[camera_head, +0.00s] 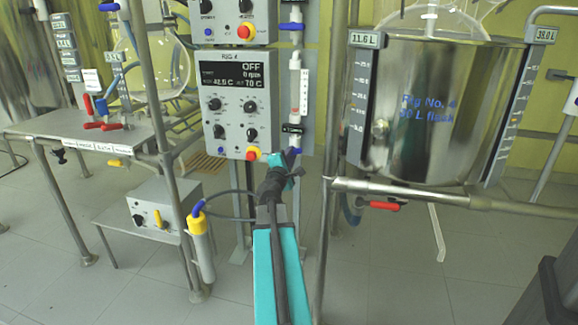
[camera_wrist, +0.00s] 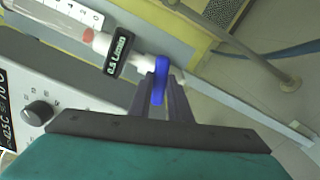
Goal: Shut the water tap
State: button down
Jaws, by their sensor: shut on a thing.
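The water tap has a blue handle (camera_wrist: 159,72) at the lower end of a clear flow meter tube (camera_wrist: 72,30). In the wrist view my gripper (camera_wrist: 163,84) has one finger on each side of this handle and is shut on it. The handle lies across the line of the tube. In the head view my gripper (camera_head: 289,162) reaches up to the foot of the flow meter (camera_head: 299,88), beside the control box, and partly hides the blue handle (camera_head: 296,151). A black L/min readout (camera_wrist: 118,52) sits just above the tap.
The grey control box (camera_head: 238,103), with knobs and a red-yellow stop button (camera_head: 253,153), is close left of my gripper. A steel vessel (camera_head: 436,110) on a pipe frame stands right. A yellow-grey cylinder (camera_head: 202,246) hangs left of my arm. Another blue tap (camera_head: 292,27) is above.

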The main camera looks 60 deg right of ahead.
jog(key=shift+s+d+f+m+b, duration=0.1)
jog(key=shift+s+f+m+b, duration=0.05)
jog(key=shift+m+b, duration=0.45)
jog(key=shift+s+d+f+m+b, duration=0.1)
jog(key=shift+f+m+b, duration=0.05)
jog(key=shift+m+b, duration=0.45)
jog(key=shift+r+m+b, duration=0.15)
jog(key=shift+m+b, duration=0.5)
jog(key=shift+m, duration=0.15)
jog(key=c, duration=1.6)
grip_release()
jog(key=shift+r, duration=0.1)
jog(key=shift+c, duration=0.2)
jog(key=shift+w+a, duration=0.15)
jog(key=shift+a, duration=0.1)
